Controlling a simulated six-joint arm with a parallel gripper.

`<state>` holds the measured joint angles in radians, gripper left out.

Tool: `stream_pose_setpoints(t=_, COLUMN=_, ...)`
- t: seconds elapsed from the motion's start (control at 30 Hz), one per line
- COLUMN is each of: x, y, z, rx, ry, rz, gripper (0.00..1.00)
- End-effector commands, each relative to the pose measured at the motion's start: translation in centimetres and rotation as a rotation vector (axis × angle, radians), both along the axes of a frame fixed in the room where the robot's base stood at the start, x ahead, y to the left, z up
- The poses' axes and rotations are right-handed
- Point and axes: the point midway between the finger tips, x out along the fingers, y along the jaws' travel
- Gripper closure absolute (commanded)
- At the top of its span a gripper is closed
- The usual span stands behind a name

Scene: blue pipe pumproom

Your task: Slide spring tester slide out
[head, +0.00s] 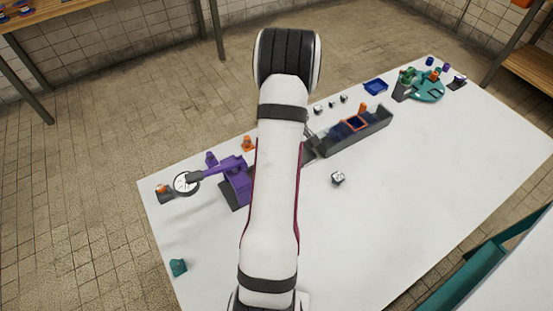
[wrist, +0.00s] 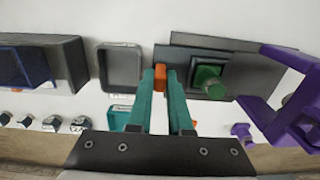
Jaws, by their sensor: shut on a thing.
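In the wrist view, my gripper (wrist: 160,84) has its teal fingers shut on a small orange block (wrist: 160,75). The block is at the left end of a dark grey device (wrist: 237,68) that carries a green square knob (wrist: 207,80). The orange block appears to be the handle of the spring tester slide, but I cannot tell how far the slide is out. In the head view, my arm hides the gripper and most of this device.
A grey square tray (wrist: 121,68) lies left of the gripper, beside a dark long bin (head: 362,135). A purple arm-like fixture (head: 237,180) stands to the right in the wrist view. Small hex nuts (head: 337,178) lie on the white table (head: 400,220). The table's front is clear.

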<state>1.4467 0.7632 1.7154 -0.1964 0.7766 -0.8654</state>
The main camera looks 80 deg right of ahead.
Motion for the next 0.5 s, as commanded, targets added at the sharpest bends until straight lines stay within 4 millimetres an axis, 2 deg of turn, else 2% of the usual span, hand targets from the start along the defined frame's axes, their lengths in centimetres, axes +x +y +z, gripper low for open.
stream_pose_setpoints(t=0.27, x=-0.43, y=-0.57, z=0.12, rx=-0.016, ry=0.005, rz=0.005, gripper=1.0)
stream_pose_setpoints(t=0.3, x=-0.45, y=-0.59, z=0.12, rx=-0.016, ry=0.005, rz=0.004, gripper=0.77)
stream_pose_setpoints(t=0.33, x=-0.44, y=-0.58, z=0.13, rx=-0.016, ry=0.005, rz=0.004, gripper=0.72)
stream_pose_setpoints(t=0.5, x=-0.35, y=-0.47, z=0.1, rx=-0.013, ry=0.004, rz=0.004, gripper=0.7)
